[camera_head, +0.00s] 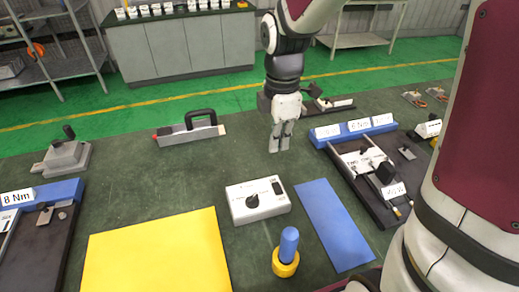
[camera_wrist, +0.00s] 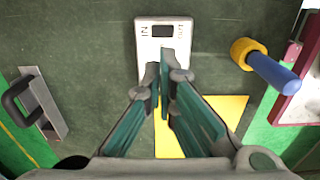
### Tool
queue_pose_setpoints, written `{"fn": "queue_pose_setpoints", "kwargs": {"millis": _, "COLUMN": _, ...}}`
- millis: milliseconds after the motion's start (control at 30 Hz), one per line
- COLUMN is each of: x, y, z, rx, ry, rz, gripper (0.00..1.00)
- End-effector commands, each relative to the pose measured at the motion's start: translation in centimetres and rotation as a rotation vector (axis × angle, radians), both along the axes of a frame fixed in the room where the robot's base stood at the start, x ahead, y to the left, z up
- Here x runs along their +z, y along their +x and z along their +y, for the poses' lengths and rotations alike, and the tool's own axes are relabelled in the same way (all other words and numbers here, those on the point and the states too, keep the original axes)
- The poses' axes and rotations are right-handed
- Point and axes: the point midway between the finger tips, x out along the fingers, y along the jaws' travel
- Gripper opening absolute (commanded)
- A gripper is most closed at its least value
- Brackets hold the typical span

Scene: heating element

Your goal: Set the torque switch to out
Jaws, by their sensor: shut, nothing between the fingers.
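The torque switch is a small black rocker (camera_head: 277,188) on a white box (camera_head: 240,211) that also carries a round black knob (camera_head: 252,201). In the wrist view the rocker (camera_wrist: 162,31) sits between the printed words IN and OUT on the white box (camera_wrist: 146,46). Which way the rocker is tipped I cannot tell. My gripper (camera_head: 280,145) is shut and empty, above the table and beyond the box. In the wrist view my gripper's fingertips (camera_wrist: 166,62) overlap the lower part of the box and hide the knob.
A blue-handled tool in a yellow holder (camera_head: 286,262), a yellow sheet (camera_head: 155,255) and a blue sheet (camera_head: 333,224) lie near the box. A black-handled block (camera_head: 190,132) is at left. Trays (camera_head: 375,180) stand at right. The table between box and gripper is clear.

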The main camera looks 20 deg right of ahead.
Motion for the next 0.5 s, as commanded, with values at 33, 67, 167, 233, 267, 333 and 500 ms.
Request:
{"fn": "queue_pose_setpoints", "kwargs": {"millis": 33, "x": -0.15, "y": 0.09, "z": 0.0, "rx": 0.008, "ry": 0.001, "rz": 0.002, "gripper": 0.0}}
{"fn": "queue_pose_setpoints", "kwargs": {"millis": 67, "x": -0.18, "y": 0.11, "z": 0.01, "rx": 0.011, "ry": 0.001, "rz": 0.003, "gripper": 0.0}}
{"fn": "queue_pose_setpoints", "kwargs": {"millis": 167, "x": -0.17, "y": 0.11, "z": 0.0, "rx": 0.013, "ry": 0.001, "rz": 0.003, "gripper": 0.0}}
{"fn": "queue_pose_setpoints", "kwargs": {"millis": 233, "x": -0.15, "y": 0.1, "z": 0.0, "rx": 0.012, "ry": 0.001, "rz": 0.002, "gripper": 0.0}}
{"fn": "queue_pose_setpoints", "kwargs": {"millis": 267, "x": -0.15, "y": 0.1, "z": 0.0, "rx": 0.012, "ry": 0.001, "rz": 0.002, "gripper": 0.0}}
{"fn": "queue_pose_setpoints", "kwargs": {"millis": 333, "x": -0.15, "y": 0.1, "z": 0.0, "rx": 0.012, "ry": 0.001, "rz": 0.002, "gripper": 0.0}}
{"fn": "queue_pose_setpoints", "kwargs": {"millis": 500, "x": -0.91, "y": 0.08, "z": 0.0, "rx": 0.011, "ry": 0.001, "rz": 0.004, "gripper": 0.0}}
